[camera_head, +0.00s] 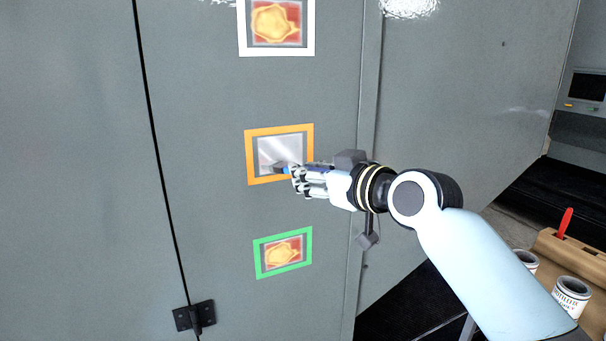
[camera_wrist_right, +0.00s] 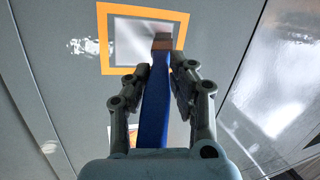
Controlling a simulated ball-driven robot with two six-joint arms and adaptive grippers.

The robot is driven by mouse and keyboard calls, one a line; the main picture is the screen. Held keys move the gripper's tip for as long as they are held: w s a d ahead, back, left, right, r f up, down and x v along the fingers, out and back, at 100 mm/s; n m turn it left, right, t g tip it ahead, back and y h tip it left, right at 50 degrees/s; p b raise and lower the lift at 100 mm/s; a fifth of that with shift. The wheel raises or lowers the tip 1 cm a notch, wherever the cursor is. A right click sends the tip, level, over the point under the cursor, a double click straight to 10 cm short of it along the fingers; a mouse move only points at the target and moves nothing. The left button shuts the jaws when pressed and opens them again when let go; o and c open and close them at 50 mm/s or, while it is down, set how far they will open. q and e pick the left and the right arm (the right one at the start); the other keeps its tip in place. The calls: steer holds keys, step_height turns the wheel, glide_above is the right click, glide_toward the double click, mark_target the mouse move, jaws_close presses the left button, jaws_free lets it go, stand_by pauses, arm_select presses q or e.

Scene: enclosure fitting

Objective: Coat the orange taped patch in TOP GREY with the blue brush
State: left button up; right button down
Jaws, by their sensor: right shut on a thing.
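The orange taped frame (camera_head: 248,158) is on the upright grey panel, in the middle of the head view. The patch inside it (camera_head: 284,147) looks pale silvery grey, with a darker grey margin along its lower and left edges. The tape also shows at the top of the wrist view (camera_wrist_right: 104,40). My right gripper (camera_head: 298,179) is shut on the blue brush (camera_wrist_right: 154,110), whose handle runs between its fingers. The bristles (camera_wrist_right: 162,41) are at the patch's lower part; I cannot tell for certain whether they touch it. My left gripper is out of view.
A white-taped patch (camera_head: 242,30) is above and a green-taped patch (camera_head: 259,262) below, both with rusty orange and red interiors. A black latch (camera_head: 194,315) is at lower left. Paint cans (camera_head: 571,294) and a red-handled tool (camera_head: 565,224) stand in a wooden holder (camera_head: 580,257) at right.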

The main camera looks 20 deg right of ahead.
steer(key=d, duration=0.2)
steer(key=shift+d, duration=0.3)
steer(key=shift+a, duration=2)
steer(key=shift+w+d, duration=0.15)
steer(key=shift+d, duration=1.85)
